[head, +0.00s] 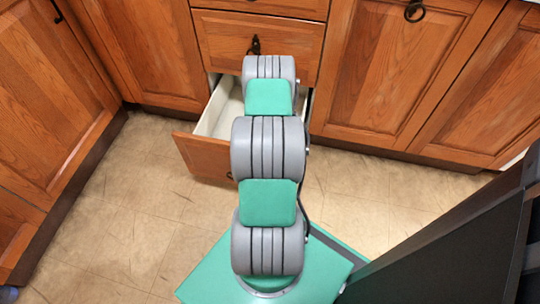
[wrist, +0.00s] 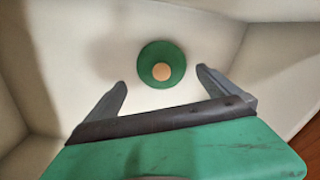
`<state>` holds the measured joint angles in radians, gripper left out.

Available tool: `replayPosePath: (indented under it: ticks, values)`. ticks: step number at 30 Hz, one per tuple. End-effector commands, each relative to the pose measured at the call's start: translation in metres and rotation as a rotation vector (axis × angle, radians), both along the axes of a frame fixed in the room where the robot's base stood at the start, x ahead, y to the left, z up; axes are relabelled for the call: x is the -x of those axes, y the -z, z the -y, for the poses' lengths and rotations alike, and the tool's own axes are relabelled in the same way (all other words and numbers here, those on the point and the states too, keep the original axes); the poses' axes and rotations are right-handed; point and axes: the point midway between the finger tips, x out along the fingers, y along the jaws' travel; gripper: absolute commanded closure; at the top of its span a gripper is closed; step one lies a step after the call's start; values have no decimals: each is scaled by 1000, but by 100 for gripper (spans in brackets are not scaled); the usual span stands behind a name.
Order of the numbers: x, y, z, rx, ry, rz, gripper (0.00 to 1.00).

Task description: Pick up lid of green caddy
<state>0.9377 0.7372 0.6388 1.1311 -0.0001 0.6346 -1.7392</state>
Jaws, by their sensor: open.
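In the head view my arm hides both the lid and my gripper.
The open drawer (head: 205,156) has a wooden front and pale inner walls, which surround my gripper closely in the wrist view. A closed drawer (head: 225,42) is above it. Cabinet doors (head: 385,70) stand either side. The tiled floor (head: 130,205) is clear at left.

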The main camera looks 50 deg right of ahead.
Motion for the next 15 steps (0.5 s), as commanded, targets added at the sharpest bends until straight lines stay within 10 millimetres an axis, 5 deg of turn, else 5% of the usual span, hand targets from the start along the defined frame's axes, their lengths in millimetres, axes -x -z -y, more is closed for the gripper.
replayPosePath:
  ticks: [9,15]
  values:
    - [3,53,-2,-1,2,-1,0]
    - [3,52,-2,0,2,0,0]
